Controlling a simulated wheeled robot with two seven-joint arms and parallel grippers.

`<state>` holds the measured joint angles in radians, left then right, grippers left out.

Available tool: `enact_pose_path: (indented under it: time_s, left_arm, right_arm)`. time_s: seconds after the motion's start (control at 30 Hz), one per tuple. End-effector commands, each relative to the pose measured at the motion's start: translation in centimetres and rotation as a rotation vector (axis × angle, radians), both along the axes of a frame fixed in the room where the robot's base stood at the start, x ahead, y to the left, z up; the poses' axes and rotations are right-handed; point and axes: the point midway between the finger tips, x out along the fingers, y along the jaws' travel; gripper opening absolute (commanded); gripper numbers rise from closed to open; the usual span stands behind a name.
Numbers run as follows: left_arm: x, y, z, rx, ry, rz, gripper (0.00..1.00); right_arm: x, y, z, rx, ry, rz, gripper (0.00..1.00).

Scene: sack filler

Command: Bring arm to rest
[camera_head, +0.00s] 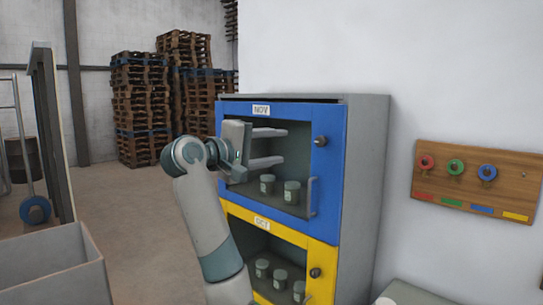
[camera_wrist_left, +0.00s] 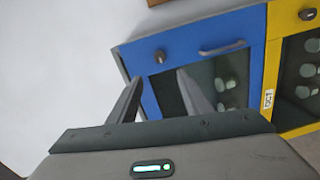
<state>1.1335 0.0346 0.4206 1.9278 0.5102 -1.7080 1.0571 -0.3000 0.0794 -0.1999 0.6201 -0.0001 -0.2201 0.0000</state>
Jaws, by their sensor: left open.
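My left arm rises from the bottom in the head view, and its gripper (camera_head: 268,148) is held in front of the blue cabinet door. The two fingers are apart with nothing between them. In the left wrist view the open fingers (camera_wrist_left: 160,95) point toward the blue door (camera_wrist_left: 190,58), which is shut. The blue door (camera_head: 330,150) has a NOV label, a round knob and a handle. Whether the fingers touch the door cannot be told. My right gripper is not in view.
The yellow door (camera_head: 322,258), labelled OCT, is below the blue one. Jars (camera_head: 291,192) stand behind both windows. A wooden board (camera_head: 478,183) with coloured rings hangs on the right wall. Pallet stacks (camera_head: 140,110) stand at the back. A grey bin (camera_head: 60,272) is at lower left, with open floor beyond.

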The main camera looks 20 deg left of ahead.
Motion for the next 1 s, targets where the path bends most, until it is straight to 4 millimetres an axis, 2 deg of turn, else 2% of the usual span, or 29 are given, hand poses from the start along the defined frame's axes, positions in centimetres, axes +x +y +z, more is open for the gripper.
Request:
enact_pose_path:
  time_s: [0.2, 0.73, 0.87, 0.97, 1.0]
  left_arm:
    - [-0.9, 0.3, 0.0, 0.000, -0.001, -0.001, 0.45]
    - [-0.7, 0.3, -0.2, 0.001, 0.004, 0.000, 0.45]
    - [0.4, 0.2, -1.9, 0.013, 0.024, 0.004, 0.45]
    - [2.0, 0.0, -4.5, 0.034, 0.055, 0.009, 0.45]
    - [2.8, -0.1, -6.0, 0.046, 0.071, 0.011, 0.45]
  right_arm:
    - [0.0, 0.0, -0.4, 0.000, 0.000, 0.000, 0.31]
    - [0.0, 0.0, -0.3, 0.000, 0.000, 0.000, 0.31]
    - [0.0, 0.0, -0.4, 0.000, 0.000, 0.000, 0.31]
    - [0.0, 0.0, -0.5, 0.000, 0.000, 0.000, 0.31]
    - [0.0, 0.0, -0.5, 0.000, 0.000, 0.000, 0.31]
